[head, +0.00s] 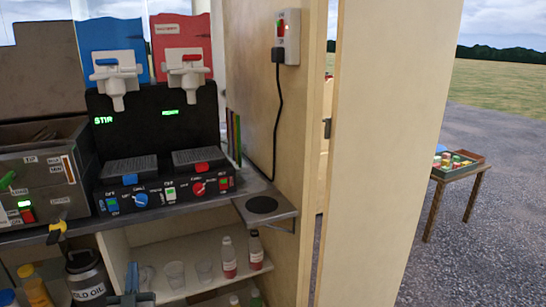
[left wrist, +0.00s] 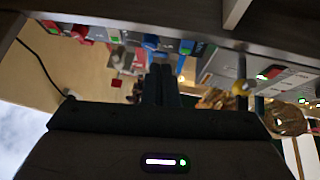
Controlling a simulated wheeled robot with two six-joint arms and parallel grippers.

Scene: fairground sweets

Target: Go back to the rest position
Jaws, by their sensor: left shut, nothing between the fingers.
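My left gripper (head: 132,280) shows at the bottom edge of the head view, in front of the shelves under the counter. Its fingers are together with nothing between them. In the left wrist view the dark fingers (left wrist: 161,84) also stand close together and empty, with the counter and machine fronts beyond them. Most of my left arm lies outside the head view. My right gripper is in neither view.
A slush machine (head: 165,150) with blue and red tanks stands on the counter (head: 75,226). Below, a shelf (head: 205,250) holds bottles (head: 229,258) and cups (head: 175,273). A waste oil can (head: 88,277) stands left.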

